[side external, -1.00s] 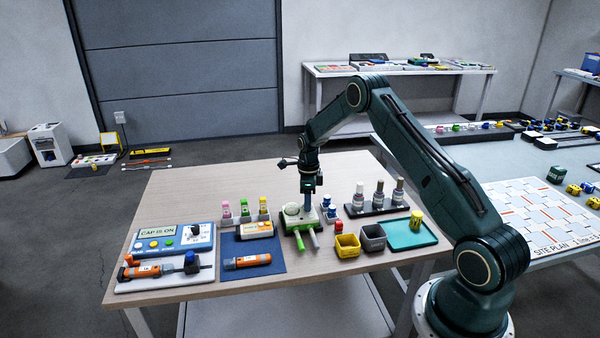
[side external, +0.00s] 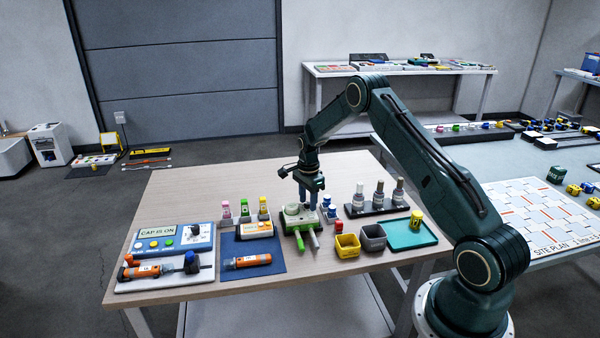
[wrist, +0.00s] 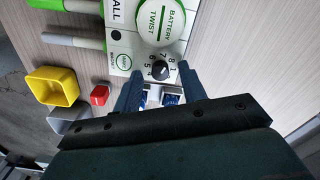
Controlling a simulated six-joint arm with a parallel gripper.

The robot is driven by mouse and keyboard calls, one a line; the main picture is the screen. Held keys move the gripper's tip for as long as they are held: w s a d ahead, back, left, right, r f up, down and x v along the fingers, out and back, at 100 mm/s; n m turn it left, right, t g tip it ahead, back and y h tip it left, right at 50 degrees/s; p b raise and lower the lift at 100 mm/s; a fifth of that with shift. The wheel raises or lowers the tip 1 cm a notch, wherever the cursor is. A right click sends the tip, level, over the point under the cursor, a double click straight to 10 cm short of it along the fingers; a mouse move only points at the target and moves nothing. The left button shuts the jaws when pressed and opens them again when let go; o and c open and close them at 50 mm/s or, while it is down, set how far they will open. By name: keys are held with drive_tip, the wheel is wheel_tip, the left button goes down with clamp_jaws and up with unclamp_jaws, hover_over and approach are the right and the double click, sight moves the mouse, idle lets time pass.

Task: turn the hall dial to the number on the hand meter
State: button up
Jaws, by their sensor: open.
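The hall unit (side external: 299,211) is a white and green box with two probes, on the table. In the wrist view its face (wrist: 121,44) shows a round battery twist cap (wrist: 157,20) and a small black dial (wrist: 160,70) ringed by numbers. I cannot tell clearly which number the dial points at. My gripper (wrist: 161,75) is open, with its two blue fingers on either side of the dial. Contact cannot be told. In the side view my gripper (side external: 308,205) is over the hall unit.
Yellow (side external: 346,246) and grey (side external: 372,237) bins and a red block (wrist: 100,95) are close to the hall unit. Small blue-topped bottles (side external: 329,211) stand just right of it. A teal tray (side external: 428,238) lies farther right. The back left of the table is clear.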

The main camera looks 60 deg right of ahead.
sight(308, 203)
drive_tip(key=n, duration=4.1)
wheel_tip(308, 203, up, 14)
idle(2.0)
